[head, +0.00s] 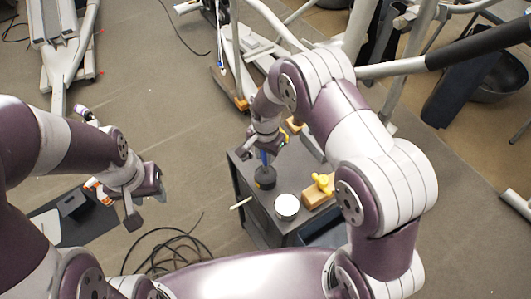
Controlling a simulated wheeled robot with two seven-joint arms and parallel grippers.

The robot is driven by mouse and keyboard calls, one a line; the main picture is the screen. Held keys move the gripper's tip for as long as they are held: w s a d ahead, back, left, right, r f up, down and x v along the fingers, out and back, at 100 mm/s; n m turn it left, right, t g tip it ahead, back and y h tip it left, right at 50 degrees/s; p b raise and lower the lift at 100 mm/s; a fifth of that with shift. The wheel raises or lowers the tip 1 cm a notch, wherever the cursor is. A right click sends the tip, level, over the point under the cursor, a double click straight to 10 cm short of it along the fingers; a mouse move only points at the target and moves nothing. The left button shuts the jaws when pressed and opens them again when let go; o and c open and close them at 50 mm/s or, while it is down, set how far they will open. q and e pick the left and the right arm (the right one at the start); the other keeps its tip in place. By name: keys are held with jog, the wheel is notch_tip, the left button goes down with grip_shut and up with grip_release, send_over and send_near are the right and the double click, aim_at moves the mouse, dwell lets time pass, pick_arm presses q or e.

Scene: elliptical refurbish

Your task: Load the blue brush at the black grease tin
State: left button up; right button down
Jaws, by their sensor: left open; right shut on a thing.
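The black grease tin (265,179) stands on the dark grey cart top near its far left part. My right gripper (266,146) is directly above the tin, pointing down, shut on the blue brush (264,158). The brush is upright, and its lower end meets the tin's opening in the picture. I cannot tell how deep it goes or whether it touches the grease. My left gripper (148,203) is open and empty, off to the left of the cart and apart from it.
On the cart (246,180), a white-topped tin (287,206) stands in front of the black tin. A yellow object (323,183) sits on a wooden block (318,195) to the right. Black cables (165,238) lie on the floor. Exercise machines stand behind.

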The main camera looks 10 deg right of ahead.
jog(key=shift+f+b, duration=0.35)
jog(key=shift+f, duration=0.2)
dwell(1.1)
jog(key=shift+s, duration=0.1)
notch_tip(320, 180, up, 7)
jog(key=p, duration=0.5)
jog(key=shift+r+p, duration=0.1)
jog(key=shift+p, duration=0.3)
